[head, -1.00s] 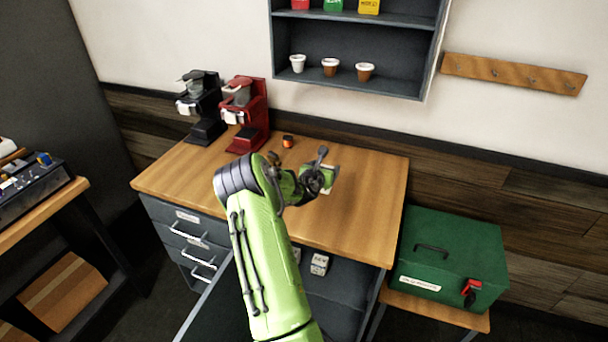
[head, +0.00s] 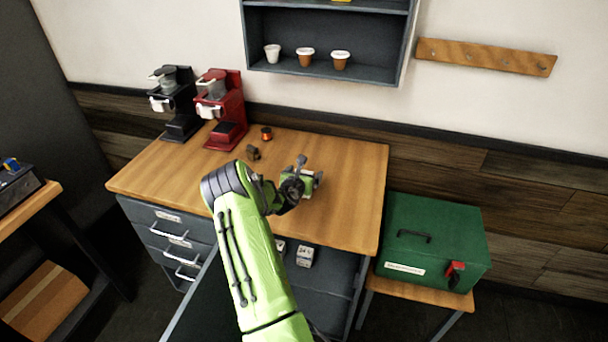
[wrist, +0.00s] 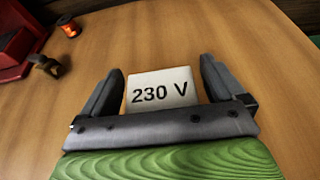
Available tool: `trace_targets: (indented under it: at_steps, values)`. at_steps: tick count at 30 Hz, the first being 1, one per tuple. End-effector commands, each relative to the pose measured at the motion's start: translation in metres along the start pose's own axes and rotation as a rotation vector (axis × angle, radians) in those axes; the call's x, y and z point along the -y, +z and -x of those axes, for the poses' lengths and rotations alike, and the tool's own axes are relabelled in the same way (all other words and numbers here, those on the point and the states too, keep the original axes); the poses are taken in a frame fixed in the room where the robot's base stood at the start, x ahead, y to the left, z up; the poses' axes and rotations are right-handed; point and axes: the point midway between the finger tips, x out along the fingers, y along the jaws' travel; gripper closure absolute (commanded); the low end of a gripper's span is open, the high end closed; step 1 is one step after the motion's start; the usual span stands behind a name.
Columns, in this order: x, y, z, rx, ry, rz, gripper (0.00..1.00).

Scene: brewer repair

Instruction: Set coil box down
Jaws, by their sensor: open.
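The coil box, a white box marked "230 V" (wrist: 160,90), sits on the wooden tabletop (wrist: 250,45) in the wrist view. My gripper (wrist: 161,68) is open, with one dark finger on each side of the box. A narrow gap shows at the left finger; whether the right finger touches the box I cannot tell. In the head view my gripper (head: 303,186) is over the right part of the table, and the arm mostly hides the box there.
A red brewer (head: 228,110) and a black brewer (head: 180,105) stand at the back left. A small dark part (head: 253,152) and an orange-and-black part (head: 266,133) lie nearby. White boxes (head: 305,255) sit below the tabletop. A green case (head: 430,240) stands right. The table's right side is clear.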

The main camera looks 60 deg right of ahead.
Motion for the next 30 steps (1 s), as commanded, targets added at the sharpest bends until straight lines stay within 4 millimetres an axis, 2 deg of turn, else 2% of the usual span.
trace_targets:
  at_steps: [5, 8, 15, 21, 24, 30]
  values:
    - [0.0, 0.004, 0.001, 0.0, 0.0, -0.001, 0.04]
    - [-0.001, 0.004, 0.013, 0.0, 0.001, 0.001, 0.04]
    - [-0.001, 0.003, 0.075, -0.002, 0.002, 0.003, 0.04]
    - [-0.001, 0.003, 0.113, -0.001, 0.002, 0.002, 0.04]
    - [0.0, 0.003, 0.12, 0.0, 0.0, 0.0, 0.04]
    - [0.0, 0.004, 0.122, -0.001, 0.0, -0.007, 0.04]
